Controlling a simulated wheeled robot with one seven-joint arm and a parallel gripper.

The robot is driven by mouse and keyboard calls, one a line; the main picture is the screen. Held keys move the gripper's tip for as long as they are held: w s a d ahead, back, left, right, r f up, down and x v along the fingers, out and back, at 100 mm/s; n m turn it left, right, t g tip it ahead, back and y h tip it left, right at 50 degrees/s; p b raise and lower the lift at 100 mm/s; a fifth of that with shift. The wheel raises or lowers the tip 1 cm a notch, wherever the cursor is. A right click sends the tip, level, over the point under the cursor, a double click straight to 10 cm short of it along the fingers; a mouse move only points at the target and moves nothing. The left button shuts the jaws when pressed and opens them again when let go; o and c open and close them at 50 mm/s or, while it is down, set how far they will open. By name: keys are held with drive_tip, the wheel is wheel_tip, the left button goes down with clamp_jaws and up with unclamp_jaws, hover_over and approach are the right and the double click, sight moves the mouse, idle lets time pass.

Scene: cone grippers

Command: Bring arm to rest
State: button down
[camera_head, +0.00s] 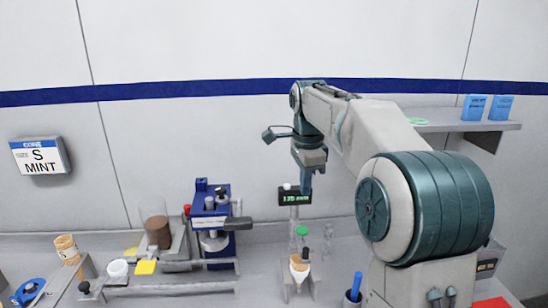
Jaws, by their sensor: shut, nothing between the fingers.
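My arm reaches in from the right, and its upper link runs up and left to the wrist. My gripper (306,188) hangs pointing down from the wrist, in front of the white wall. Its blue-grey fingers are together with nothing seen between them. It is above the bench, close to a small dark display with green digits (293,196). A cone (299,268) stands in a holder on the bench below it.
A blue press-like machine (210,220) stands left of centre. A brown-filled clear container (158,232), a white cup (118,268) and stacked cones (67,249) are further left. A shelf (440,126) with two blue boxes (487,107) is at right. A sign (40,156) reads S MINT.

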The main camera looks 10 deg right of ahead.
drive_tip(key=s+f+n+t, duration=0.1)
drive_tip(key=s+f+n, duration=0.3)
drive_tip(key=s, duration=0.5)
drive_tip(key=s+f+n+t, duration=0.1)
drive_tip(key=s+f+n, duration=0.2)
drive_tip(key=s+n, duration=0.4)
drive_tip(key=s+f+n, duration=0.4)
drive_tip(key=s+n, duration=0.2)
drive_tip(key=s, duration=0.5)
drive_tip(key=shift+d+f+t, duration=0.25)
drive_tip(key=shift+f+t, duration=0.1)
drive_tip(key=shift+t, duration=0.05)
